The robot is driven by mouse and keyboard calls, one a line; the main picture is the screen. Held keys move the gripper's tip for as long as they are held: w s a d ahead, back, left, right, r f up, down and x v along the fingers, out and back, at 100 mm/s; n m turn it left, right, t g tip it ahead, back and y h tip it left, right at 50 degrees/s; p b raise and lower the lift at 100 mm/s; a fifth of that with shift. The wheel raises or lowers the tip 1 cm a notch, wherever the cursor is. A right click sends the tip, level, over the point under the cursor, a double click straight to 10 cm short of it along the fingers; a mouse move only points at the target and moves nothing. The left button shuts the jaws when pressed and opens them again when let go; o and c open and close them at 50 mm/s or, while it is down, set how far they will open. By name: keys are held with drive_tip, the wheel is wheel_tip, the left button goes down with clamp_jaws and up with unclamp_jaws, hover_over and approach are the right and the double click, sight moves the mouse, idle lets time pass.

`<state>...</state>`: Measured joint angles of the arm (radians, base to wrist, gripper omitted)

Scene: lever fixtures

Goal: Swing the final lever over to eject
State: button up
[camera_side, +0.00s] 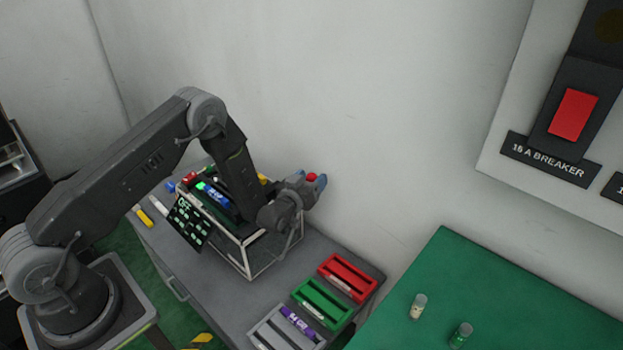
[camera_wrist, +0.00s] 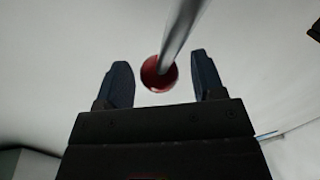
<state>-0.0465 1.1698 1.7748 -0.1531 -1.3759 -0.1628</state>
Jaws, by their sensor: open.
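A lever with a round red knob (camera_side: 312,177) shows at my gripper in the side view. In the wrist view its red knob (camera_wrist: 158,74) lies between my two fingers, with a grey metal rod (camera_wrist: 182,32) running up from it. My gripper (camera_side: 318,181) is open, and it also shows in the wrist view (camera_wrist: 160,82) with a gap on each side of the knob. I cannot tell how deep the knob sits between the fingers. The lever's base is hidden behind my arm in the side view.
A framed fixture box (camera_side: 248,272) with a black labelled panel (camera_side: 188,222) stands on the grey bench. Red (camera_side: 347,278), green (camera_side: 322,304) and grey (camera_side: 285,328) trays lie at its right. A green table (camera_side: 500,290) holds two small vials. A white wall is close behind my gripper.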

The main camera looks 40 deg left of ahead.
drive_tip(key=shift+w, duration=0.25)
drive_tip(key=shift+c, duration=0.3)
clamp_jaws()
